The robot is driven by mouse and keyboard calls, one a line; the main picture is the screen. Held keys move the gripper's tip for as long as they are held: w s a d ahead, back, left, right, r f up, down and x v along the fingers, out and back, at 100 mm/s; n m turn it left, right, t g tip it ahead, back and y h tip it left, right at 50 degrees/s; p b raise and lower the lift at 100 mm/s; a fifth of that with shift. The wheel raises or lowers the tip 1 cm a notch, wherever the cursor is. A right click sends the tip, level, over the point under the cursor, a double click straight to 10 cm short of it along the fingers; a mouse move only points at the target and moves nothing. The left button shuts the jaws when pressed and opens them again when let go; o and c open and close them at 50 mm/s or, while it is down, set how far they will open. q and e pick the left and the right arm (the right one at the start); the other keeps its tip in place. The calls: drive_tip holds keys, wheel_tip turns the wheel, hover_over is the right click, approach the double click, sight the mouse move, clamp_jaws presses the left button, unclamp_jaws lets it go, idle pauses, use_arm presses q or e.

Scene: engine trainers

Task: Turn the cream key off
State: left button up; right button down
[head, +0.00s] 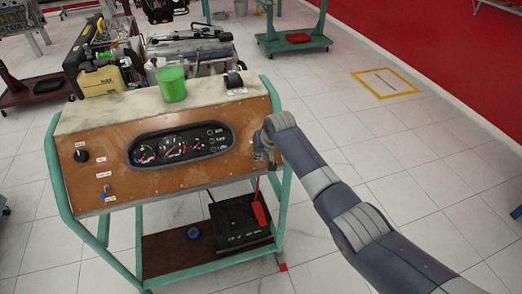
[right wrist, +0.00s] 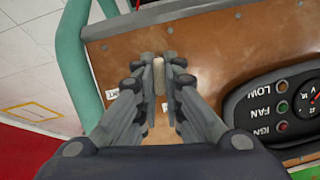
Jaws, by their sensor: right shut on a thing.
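The cream key (right wrist: 158,76) is a small pale upright piece on the brown front panel (right wrist: 215,45) in the right wrist view. My right gripper (right wrist: 159,72) is shut on it, with one finger on each side. In the head view my right gripper (head: 262,146) is at the right end of the same panel (head: 120,180), right of the gauge cluster (head: 180,144). It hides the key there. My left gripper is not in view.
A green cup (head: 172,84) stands on the trainer's top. A black knob (head: 81,156) and a blue-tipped switch (head: 107,194) are on the panel's left. A black battery (head: 235,222) sits on the lower shelf.

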drive_tip(key=shift+a+r+n, duration=0.1)
drive_tip(key=shift+n, duration=0.6)
drive_tip(key=shift+h+p, duration=0.3)
drive_tip(key=c, duration=1.7)
unclamp_jaws()
drive_tip(key=shift+s+v, duration=0.2)
drive_tip(key=shift+v, duration=5.75)
